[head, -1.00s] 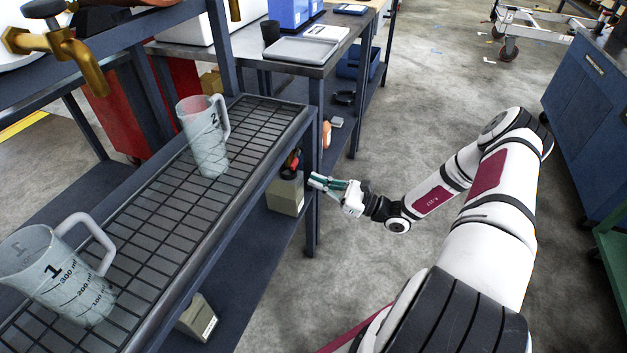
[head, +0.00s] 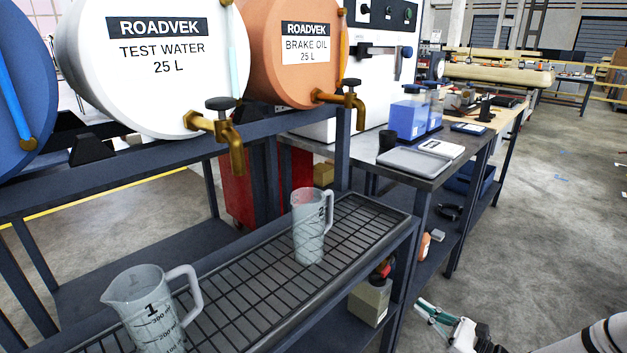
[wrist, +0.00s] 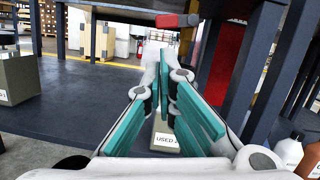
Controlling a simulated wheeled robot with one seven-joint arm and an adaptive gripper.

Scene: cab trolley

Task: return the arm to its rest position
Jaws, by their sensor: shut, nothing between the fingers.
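My gripper (head: 428,308) shows at the lower right of the head view, with teal finger pads and a white body. It is shut and empty, in the open space to the right of the rack's lower shelf and below its grated top. In the wrist view my gripper (wrist: 164,70) points in under a dark shelf, with its finger pads close together at the tips. Only the end of my arm shows in the head view, at the lower right corner.
Jugs 1 (head: 150,310) and 2 (head: 308,235) stand on the grated rack (head: 345,235) below the brass taps. A beige box (head: 369,302) is on the shelf beneath, left of my gripper. A steel bench (head: 420,172) stands behind. Floor at right is clear.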

